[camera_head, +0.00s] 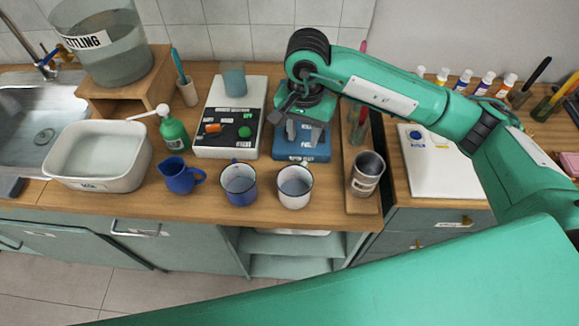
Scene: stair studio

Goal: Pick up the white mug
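A white mug (295,190) with a dark rim stands upright near the front edge of the wooden counter, its opening facing up. A blue mug with a pale inside (239,187) stands just to its left. My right gripper (302,136) reaches in from the right, pointing down over a blue device (312,153) behind the white mug. Its grey fingers look apart, with nothing seen between them. It does not appear to touch the mug. My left gripper is not in view.
A blue pitcher (181,178) stands left of the mugs. A metal cup (367,171) stands to the right on a wooden board (361,205). A white control box (221,146), green spray bottle (174,134) and white basin (70,183) are farther left.

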